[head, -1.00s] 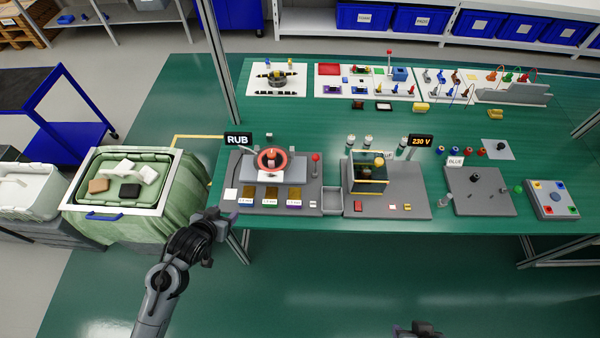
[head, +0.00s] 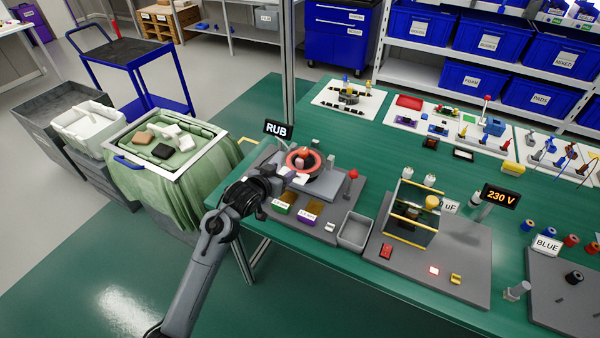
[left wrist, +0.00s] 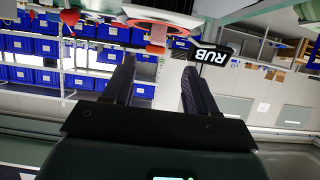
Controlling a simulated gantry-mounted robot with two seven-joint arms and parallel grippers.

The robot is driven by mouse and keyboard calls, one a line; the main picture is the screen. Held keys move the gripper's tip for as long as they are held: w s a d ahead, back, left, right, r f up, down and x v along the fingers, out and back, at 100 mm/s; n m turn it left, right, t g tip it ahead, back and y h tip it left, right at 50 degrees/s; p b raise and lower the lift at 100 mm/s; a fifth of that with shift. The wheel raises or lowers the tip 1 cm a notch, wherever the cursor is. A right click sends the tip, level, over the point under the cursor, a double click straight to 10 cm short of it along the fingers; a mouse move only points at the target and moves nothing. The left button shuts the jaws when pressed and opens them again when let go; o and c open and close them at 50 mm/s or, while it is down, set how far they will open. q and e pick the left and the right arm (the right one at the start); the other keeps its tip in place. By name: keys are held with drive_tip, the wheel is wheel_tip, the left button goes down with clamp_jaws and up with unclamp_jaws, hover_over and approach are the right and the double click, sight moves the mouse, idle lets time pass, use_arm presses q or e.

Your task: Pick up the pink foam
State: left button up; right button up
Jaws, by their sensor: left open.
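My left gripper (head: 282,180) is at the left of the RUB station (head: 328,225), close to the red ring (head: 303,160), and hides part of the station. In the left wrist view its two fingers (left wrist: 160,65) stand apart with nothing between them. The red ring (left wrist: 158,28) and the RUB sign (left wrist: 210,53) show beyond the fingertips. A pale block shows close to the fingertips in the head view; its colour is unclear. My right gripper is out of view.
A green-lined bin (head: 203,165) at left holds brown, black and white blocks. An empty grey tray (head: 355,230) and the 230 V station (head: 455,265) stand right.

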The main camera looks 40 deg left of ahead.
sight(298, 161)
use_arm(q)
drive_tip(key=b+x, duration=0.1)
drive_tip(key=x, duration=0.4)
drive_tip(key=shift+w+d, duration=0.1)
drive_tip(key=shift+d, duration=0.05)
drive_tip(key=shift+w+f, duration=0.2)
drive_tip(key=shift+w, duration=0.15)
drive_tip(key=shift+b+x, duration=1.1)
drive_tip(key=shift+x, duration=1.15)
drive_tip(key=shift+r, duration=0.1)
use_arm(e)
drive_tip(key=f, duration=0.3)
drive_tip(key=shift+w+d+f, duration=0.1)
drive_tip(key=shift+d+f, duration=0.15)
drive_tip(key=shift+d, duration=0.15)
use_arm(q)
clamp_jaws()
